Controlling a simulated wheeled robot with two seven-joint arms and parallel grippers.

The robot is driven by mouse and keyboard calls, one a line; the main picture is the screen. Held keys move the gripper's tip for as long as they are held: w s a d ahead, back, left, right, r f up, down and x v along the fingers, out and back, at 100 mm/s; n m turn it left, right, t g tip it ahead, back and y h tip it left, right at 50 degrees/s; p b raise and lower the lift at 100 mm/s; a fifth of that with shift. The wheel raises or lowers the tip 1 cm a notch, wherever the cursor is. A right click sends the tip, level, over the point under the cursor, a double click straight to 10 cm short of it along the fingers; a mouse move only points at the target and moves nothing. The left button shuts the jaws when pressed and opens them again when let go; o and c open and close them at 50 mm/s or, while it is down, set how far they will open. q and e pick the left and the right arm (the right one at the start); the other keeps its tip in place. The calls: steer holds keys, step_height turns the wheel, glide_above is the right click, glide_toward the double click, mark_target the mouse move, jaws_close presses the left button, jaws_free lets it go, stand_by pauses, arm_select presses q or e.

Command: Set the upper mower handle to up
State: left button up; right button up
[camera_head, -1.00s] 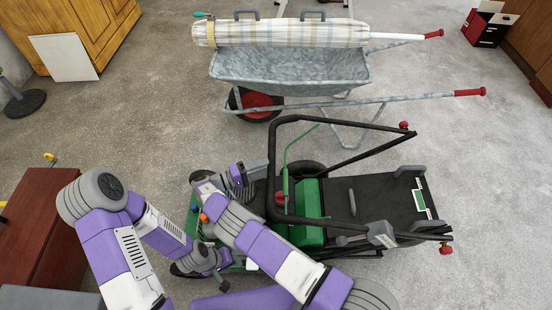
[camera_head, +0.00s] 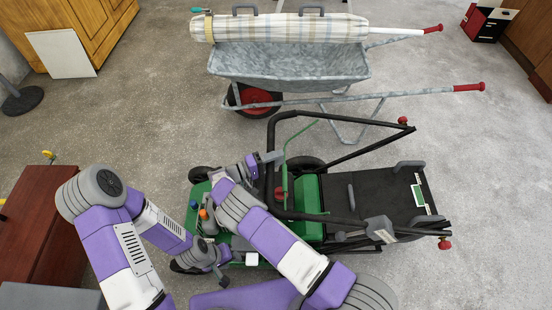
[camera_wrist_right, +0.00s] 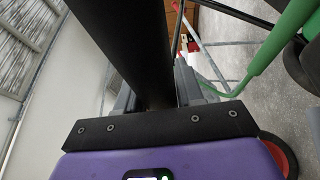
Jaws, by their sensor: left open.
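The mower's upper handle (camera_head: 350,214) is a black tubular frame that lies folded over the green and black mower body (camera_head: 308,195). Its left bend stands near the middle of the head view. My right gripper (camera_head: 272,157) is at this bend. In the right wrist view a thick black bar (camera_wrist_right: 146,50) runs between its two grey fingers, one on each side. Whether they touch the bar is not clear. My left gripper (camera_head: 222,278) is open, low beside the mower's front left part, apart from the handle.
A grey wheelbarrow (camera_head: 290,64) with a plaid rolled item (camera_head: 285,29) stands behind the mower. A reddish-brown cabinet (camera_head: 38,215) is at the left. A red and black box (camera_head: 488,25) is at the back right. Floor right of the mower is clear.

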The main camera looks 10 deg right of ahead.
jaws_close()
arm_select(q)
steer(key=shift+r, duration=0.1)
arm_select(e)
steer(key=shift+r, duration=0.1)
arm_select(q)
step_height(320, 180, up, 29)
steer(key=p, duration=2.9)
arm_select(e)
steer(key=s+d+r+y, duration=0.1)
steer(key=d+r, duration=0.4)
steer(key=r, duration=0.5)
steer(key=s+d+r+m+y, duration=0.1)
steer(key=d+r+y, duration=0.2)
steer(key=d+r, duration=0.3)
steer(key=s+d+r+m+y, duration=0.1)
steer(key=d+r, duration=0.4)
steer(key=r, duration=1)
steer(key=shift+d+r+y, duration=0.15)
steer(key=shift+r+y, duration=0.2)
steer(key=shift+y, duration=0.35)
arm_select(q)
steer(key=shift+f, duration=0.2)
steer(key=shift+c, duration=0.3)
arm_select(e)
steer(key=shift+s, duration=0.1)
